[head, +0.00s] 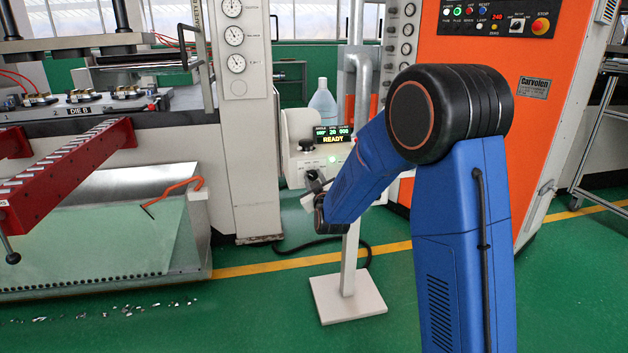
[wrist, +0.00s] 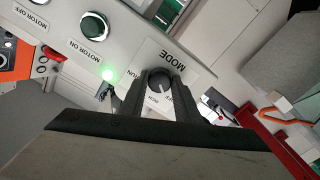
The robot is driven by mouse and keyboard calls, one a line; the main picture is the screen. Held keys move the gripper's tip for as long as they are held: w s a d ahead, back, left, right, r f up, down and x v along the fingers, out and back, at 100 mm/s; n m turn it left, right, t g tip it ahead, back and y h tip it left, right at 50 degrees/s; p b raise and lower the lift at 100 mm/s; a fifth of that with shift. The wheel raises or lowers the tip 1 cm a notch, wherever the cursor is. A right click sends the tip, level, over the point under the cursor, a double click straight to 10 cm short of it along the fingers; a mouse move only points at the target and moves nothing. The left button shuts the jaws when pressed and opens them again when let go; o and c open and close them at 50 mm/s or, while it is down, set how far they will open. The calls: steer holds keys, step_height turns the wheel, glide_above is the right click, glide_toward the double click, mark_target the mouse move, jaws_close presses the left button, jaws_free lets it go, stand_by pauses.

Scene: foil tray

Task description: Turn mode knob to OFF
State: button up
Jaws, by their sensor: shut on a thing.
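The mode knob (wrist: 158,78) is a dark round knob on a pale panel, below an upside-down MODE label in the wrist view. My gripper (wrist: 164,86) has its two dark fingers on either side of the knob, shut on it. INCH and RUN labels show around the knob. In the head view my gripper (head: 315,182) is at the control box (head: 323,159), whose display reads READY; the knob is hidden there.
The wrist view shows a green MOTOR ON button (wrist: 95,26) and a lit green lamp (wrist: 108,75) beside the dial. The box is on a post with a white base (head: 347,298). A press (head: 120,140) stands left, an orange cabinet (head: 478,75) right.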

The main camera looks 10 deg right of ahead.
steer(key=shift+n, duration=0.5)
steer(key=o, duration=1)
steer(key=shift+o, duration=0.2)
steer(key=s, duration=1.7)
steer(key=shift+s+a+f, duration=0.2)
steer(key=shift+s, duration=0.05)
